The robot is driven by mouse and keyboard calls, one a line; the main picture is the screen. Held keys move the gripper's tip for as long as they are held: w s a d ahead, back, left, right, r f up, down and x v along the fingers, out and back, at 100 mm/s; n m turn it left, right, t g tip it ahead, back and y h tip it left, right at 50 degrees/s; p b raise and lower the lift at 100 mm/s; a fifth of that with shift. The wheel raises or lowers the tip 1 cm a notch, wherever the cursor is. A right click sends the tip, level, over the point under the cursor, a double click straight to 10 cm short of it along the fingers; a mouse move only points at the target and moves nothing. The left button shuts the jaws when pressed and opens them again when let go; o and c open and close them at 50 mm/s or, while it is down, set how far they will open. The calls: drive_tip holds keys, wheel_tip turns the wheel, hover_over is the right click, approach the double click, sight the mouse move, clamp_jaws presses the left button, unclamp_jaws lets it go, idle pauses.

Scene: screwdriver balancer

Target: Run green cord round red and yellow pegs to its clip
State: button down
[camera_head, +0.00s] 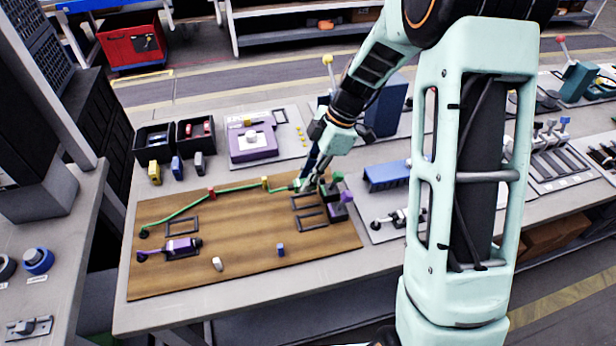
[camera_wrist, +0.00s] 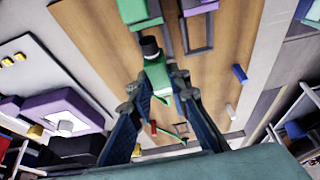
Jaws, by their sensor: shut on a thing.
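My gripper (camera_head: 303,184) is low over the right part of the wooden board, shut on the green cord's end plug (camera_wrist: 156,72), which has a black tip. The green cord (camera_head: 238,188) runs from a dark anchor (camera_head: 143,234) at the board's left, past the red peg (camera_head: 211,194) and the yellow peg (camera_head: 264,182), to my gripper. On which side it passes each peg I cannot tell. A green block (camera_head: 336,177) on a dark base stands just right of my gripper; it also shows in the wrist view (camera_wrist: 138,10). Whether it is the clip is unclear.
A purple block (camera_head: 347,197) stands next to the green one. A purple plug (camera_head: 180,246) lies on the board's left, with a blue peg (camera_head: 280,250) and a white peg (camera_head: 217,263) near the front. Dark bins (camera_head: 152,140) stand behind. The board's middle is mostly clear.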

drive_tip(key=shift+f, duration=0.1)
drive_tip(key=shift+f+b, duration=1.85)
drive_tip(key=shift+b, duration=0.25)
drive_tip(key=shift+f+b, duration=0.6)
drive_tip(key=shift+b, duration=0.1)
drive_tip(key=c, duration=1.7)
unclamp_jaws()
drive_tip(key=shift+c, duration=0.2)
drive_tip(key=v, duration=1.2)
